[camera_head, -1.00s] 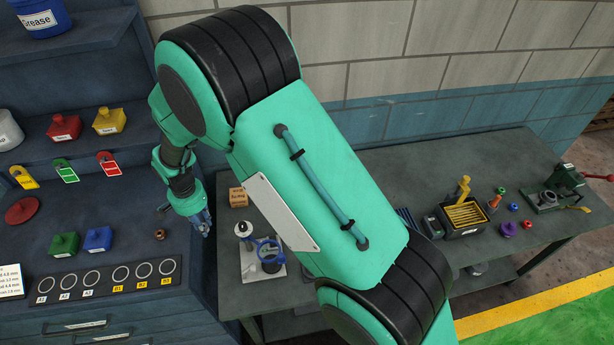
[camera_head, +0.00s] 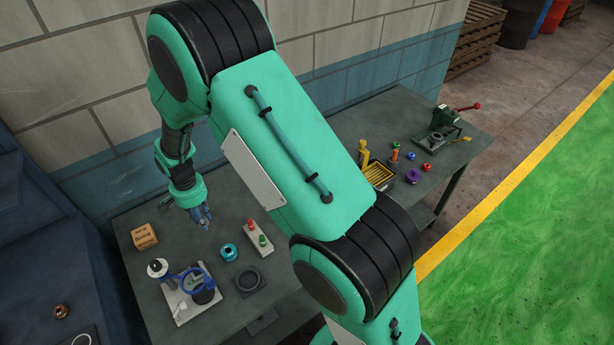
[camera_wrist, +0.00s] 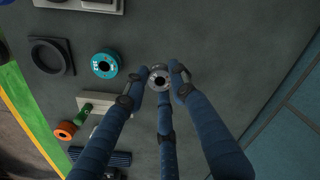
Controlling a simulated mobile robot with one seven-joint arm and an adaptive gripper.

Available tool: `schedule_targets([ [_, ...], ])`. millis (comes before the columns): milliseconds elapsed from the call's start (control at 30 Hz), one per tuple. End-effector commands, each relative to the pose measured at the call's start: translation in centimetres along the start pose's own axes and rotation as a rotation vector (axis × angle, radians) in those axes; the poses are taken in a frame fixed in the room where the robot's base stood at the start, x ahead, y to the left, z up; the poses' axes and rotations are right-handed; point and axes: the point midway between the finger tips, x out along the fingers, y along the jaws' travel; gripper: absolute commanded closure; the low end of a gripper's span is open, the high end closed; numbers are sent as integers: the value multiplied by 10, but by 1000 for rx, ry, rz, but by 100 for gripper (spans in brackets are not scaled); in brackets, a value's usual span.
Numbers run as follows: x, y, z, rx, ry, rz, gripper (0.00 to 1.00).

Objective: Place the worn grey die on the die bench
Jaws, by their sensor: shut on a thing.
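The worn grey die (camera_wrist: 160,78), a small ring with a dark hole, sits between the fingertips of my gripper (camera_wrist: 161,80) in the wrist view. My gripper is shut on it. In the head view my gripper (camera_head: 205,220) points down over the back part of the grey bench (camera_head: 237,208), which I take for the die bench. The die cannot be made out there. The bench top also fills most of the wrist view (camera_wrist: 225,40). I cannot tell how high the die is above it.
A brown ring (camera_head: 61,311) lies on the blue cabinet.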

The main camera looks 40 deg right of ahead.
Motion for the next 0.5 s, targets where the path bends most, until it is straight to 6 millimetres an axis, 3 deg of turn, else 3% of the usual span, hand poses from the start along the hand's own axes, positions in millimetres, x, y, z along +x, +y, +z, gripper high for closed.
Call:
schedule_targets([
  [200, 16, 57, -44, 82, 1, 0, 100],
  [500, 32, 131, -87, 176, 1, 1, 100],
])
